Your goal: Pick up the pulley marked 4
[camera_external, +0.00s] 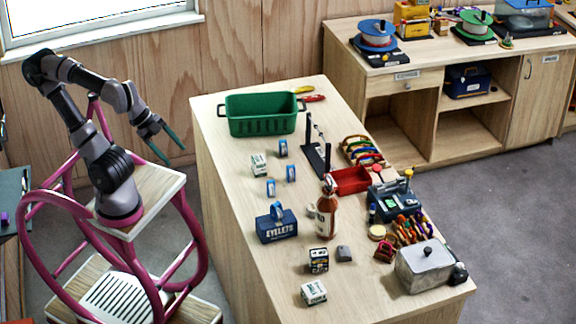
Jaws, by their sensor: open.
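Small blue-and-white upright pieces that look like the pulleys stand on the wooden bench: one (283,148) below the green basket, one (291,173) nearer the middle, and one (270,187) to its left. Another blue rounded piece (277,210) shows at the blue box marked EYELETS. Their numbers are too small to read, so I cannot tell which is marked 4. My gripper (176,156) is open and empty, with its teal fingers pointing down. It is in the air left of the bench, apart from all the pieces.
A green basket (262,125) stands at the far end of the bench (225,150). The EYELETS box (277,230), a brown bottle (326,215) and small cartons (259,163) stand near the pieces. A dark rack (316,158), red tray (350,181) and grey metal box (424,268) line the right side.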

